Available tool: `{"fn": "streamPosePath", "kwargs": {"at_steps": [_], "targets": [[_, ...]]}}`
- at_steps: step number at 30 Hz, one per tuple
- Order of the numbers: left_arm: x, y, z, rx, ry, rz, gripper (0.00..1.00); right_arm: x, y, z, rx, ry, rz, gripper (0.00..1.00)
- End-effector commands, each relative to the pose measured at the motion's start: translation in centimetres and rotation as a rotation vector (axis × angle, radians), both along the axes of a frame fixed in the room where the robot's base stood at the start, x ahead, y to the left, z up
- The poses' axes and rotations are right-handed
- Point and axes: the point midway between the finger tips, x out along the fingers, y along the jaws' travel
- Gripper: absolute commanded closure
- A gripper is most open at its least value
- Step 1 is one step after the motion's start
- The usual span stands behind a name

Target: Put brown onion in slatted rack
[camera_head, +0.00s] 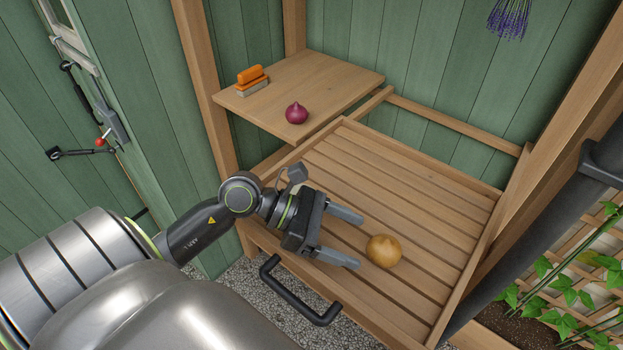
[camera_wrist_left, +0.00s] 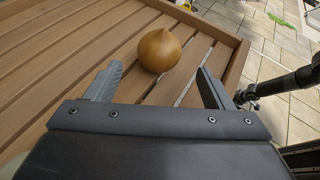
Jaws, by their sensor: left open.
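The brown onion (camera_head: 383,251) sits on the slats of the slatted rack (camera_head: 420,195), toward its front edge. In the left wrist view the onion (camera_wrist_left: 159,50) stands upright with its tip up, just beyond and between my open fingers. My left gripper (camera_head: 354,240) is open and empty, low over the rack, with its fingertips pointing toward the onion and apart from it. The same gripper also shows in the left wrist view (camera_wrist_left: 158,78). My right gripper is not in view.
A red onion (camera_head: 296,113) and an orange-backed brush (camera_head: 252,80) rest on a wooden shelf (camera_head: 335,75) behind the rack. The rack has raised wooden edges. A black handle (camera_head: 300,295) juts out at its front. A leafy plant (camera_head: 560,290) grows at the right.

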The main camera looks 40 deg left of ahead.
Motion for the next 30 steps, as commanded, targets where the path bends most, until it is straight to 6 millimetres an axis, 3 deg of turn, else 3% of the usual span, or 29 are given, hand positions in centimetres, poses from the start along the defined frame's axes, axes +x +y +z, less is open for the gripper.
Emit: {"fn": "streamPosePath", "kwargs": {"at_steps": [18, 30], "targets": [[-2.1, 4.2, 1.8, 0.004, 0.004, -0.002, 0.25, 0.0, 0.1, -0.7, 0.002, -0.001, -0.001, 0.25], [-2.7, 5.5, 2.5, 0.002, 0.001, 0.001, 0.25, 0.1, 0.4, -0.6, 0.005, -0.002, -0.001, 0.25]]}}
